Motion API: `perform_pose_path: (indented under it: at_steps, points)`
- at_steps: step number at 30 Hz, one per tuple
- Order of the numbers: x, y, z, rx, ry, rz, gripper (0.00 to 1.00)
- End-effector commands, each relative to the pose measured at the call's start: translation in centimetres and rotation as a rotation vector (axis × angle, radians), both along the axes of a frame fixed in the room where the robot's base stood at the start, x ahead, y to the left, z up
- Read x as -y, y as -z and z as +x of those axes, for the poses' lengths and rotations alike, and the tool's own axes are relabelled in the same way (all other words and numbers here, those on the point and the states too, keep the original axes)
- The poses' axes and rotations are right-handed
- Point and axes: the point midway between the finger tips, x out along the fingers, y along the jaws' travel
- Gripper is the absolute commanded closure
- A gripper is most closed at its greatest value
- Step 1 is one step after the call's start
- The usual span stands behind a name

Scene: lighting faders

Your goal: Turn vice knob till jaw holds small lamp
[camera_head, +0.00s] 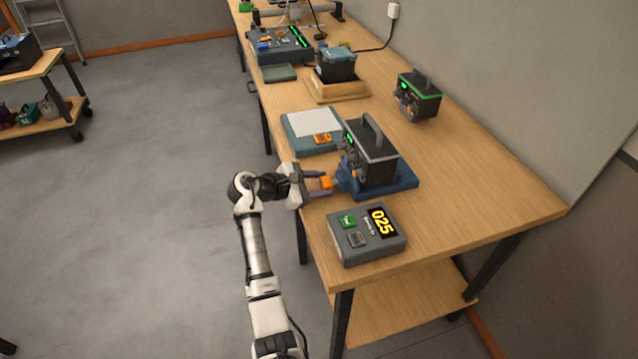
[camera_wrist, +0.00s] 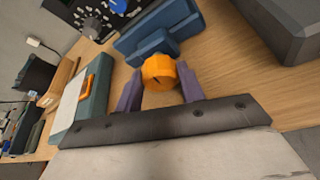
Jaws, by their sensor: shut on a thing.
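The vice (camera_head: 402,186) is blue and sits at the table's front edge, with its orange knob (camera_head: 326,183) facing my arm. A dark boxy lamp (camera_head: 371,155) with a handle on top stands upright on the vice. Whether the jaw touches the lamp cannot be told. My gripper (camera_head: 322,184) has its purple fingers on both sides of the knob and is shut on it. In the wrist view the orange knob (camera_wrist: 158,72) shows between the fingers, with the blue vice (camera_wrist: 150,38) behind it.
A grey box (camera_head: 367,240) with a yellow 025 display stands nearer on the table. Another lamp (camera_head: 418,95) with green trim stands near the wall. The table's right end is bare.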

Motion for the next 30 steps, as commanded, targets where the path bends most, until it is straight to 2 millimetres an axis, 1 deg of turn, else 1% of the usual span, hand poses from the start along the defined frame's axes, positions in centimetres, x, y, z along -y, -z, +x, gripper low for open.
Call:
perform_pose_path:
  at_steps: [3, 6, 14, 15, 19, 20, 30]
  points:
    - [0.11, 0.07, -0.13, 0.084, 0.000, 0.025, 0.84]
    - [0.03, 0.05, -0.16, 0.122, 0.000, 0.039, 0.84]
    - [0.01, 0.03, -0.16, 0.127, 0.000, 0.041, 0.84]
    - [0.00, 0.03, -0.16, 0.127, 0.000, 0.041, 0.59]
    - [0.01, 0.06, -0.16, 0.125, 0.000, 0.041, 0.42]
    - [0.02, 0.08, -0.17, 0.125, 0.001, 0.041, 0.40]
    - [0.11, 0.30, -0.20, 0.120, 0.003, 0.042, 0.40]
